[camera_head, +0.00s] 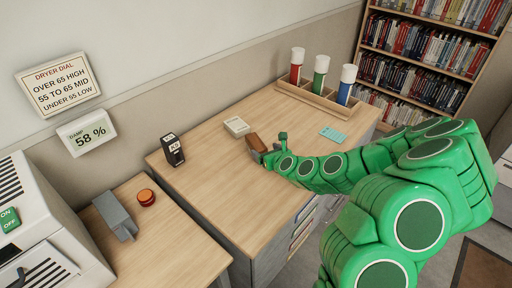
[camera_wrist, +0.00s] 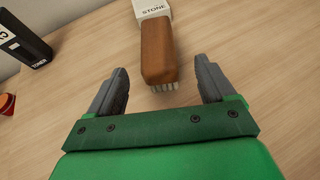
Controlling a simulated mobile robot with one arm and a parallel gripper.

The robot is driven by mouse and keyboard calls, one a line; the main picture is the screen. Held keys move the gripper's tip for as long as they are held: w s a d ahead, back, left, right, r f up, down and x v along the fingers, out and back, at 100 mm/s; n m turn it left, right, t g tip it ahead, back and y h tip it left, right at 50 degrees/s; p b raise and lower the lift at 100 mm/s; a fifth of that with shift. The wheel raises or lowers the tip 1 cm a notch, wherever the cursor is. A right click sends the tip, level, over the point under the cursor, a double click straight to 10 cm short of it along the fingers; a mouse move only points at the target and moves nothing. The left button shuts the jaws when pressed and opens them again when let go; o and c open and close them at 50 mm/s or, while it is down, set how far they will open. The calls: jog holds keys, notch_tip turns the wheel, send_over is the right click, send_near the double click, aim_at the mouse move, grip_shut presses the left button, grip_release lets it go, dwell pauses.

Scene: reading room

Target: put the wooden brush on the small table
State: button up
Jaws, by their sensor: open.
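The wooden brush (camera_head: 257,142) lies on the large wooden desk (camera_head: 215,190), beside a white block. In the wrist view, the brush (camera_wrist: 158,52) has a brown wooden body with pale bristles at its near end. My gripper (camera_wrist: 162,76) is open, with one finger on each side of the brush's near end and gaps between. In the head view, my gripper (camera_head: 266,153) is low over the desk at the brush and partly hidden by my arm. The small table (camera_head: 175,250) stands at the lower left, set lower than the desk.
The white block (camera_wrist: 151,10) reads STONE. A rack (camera_head: 320,100) of bottles and a cyan card (camera_head: 333,134) are farther right.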

aim_at(258, 147)
jog(key=shift+w+f, duration=0.1)
jog(key=shift+f, duration=0.2)
jog(key=shift+x, duration=1.2)
jog(key=shift+w+a+f, duration=0.4)
jog(key=shift+w+a, duration=0.1)
jog(key=shift+w, duration=0.05)
jog(key=shift+x, duration=1.75)
jog(key=c, duration=1.2)
jog(key=shift+c, duration=0.2)
